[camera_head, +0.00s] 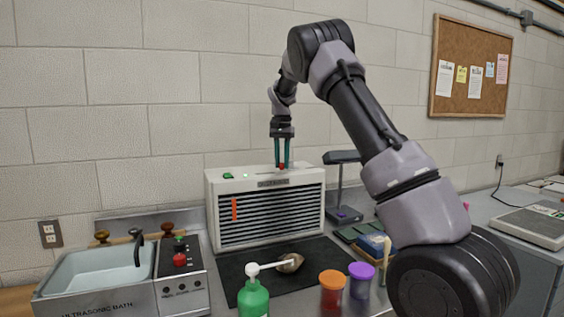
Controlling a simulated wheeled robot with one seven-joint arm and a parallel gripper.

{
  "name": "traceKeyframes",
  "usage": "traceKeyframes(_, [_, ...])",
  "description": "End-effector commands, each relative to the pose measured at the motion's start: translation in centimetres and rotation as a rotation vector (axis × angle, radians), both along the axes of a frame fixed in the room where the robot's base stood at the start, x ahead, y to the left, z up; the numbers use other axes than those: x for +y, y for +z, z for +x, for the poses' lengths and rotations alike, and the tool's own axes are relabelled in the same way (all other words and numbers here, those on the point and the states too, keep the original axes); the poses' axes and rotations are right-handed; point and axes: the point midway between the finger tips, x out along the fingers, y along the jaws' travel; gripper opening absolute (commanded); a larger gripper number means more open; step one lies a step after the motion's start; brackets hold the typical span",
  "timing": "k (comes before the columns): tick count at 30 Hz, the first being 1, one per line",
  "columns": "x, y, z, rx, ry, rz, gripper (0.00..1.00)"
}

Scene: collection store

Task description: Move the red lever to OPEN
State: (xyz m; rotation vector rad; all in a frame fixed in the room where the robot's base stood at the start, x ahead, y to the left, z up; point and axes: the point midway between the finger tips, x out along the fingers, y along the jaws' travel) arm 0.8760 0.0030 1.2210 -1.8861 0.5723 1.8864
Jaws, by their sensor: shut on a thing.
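My gripper (282,165) points straight down over the top of a white louvred box (315,178). Its two teal fingers are shut on a small red piece, which I take for the red lever (282,167). Only the red tip shows between the fingers; its base and tilt cannot be made out. A dark label plate (273,183) sits just below it on the box's upper front edge. Its lettering is too small to read, so I cannot tell which way OPEN lies.
A green piece (228,175) sits on the box top. A sink marked ULTRASONIC BATH (98,275) with a red knob (180,260) stands left. A stand (343,185) is right.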

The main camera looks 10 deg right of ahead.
Motion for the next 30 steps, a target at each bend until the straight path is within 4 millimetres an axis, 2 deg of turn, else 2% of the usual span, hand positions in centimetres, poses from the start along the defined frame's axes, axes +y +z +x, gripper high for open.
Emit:
traceKeyframes(17, [-0.2,0.1,-0.1,-0.001,0.026,0.001,0.00])
traceKeyframes(23, [-1.0,0.0,-0.6,0.000,0.117,0.001,0.00])
traceKeyframes(30, [-2.6,0.1,-1.2,0.000,0.314,0.002,0.00])
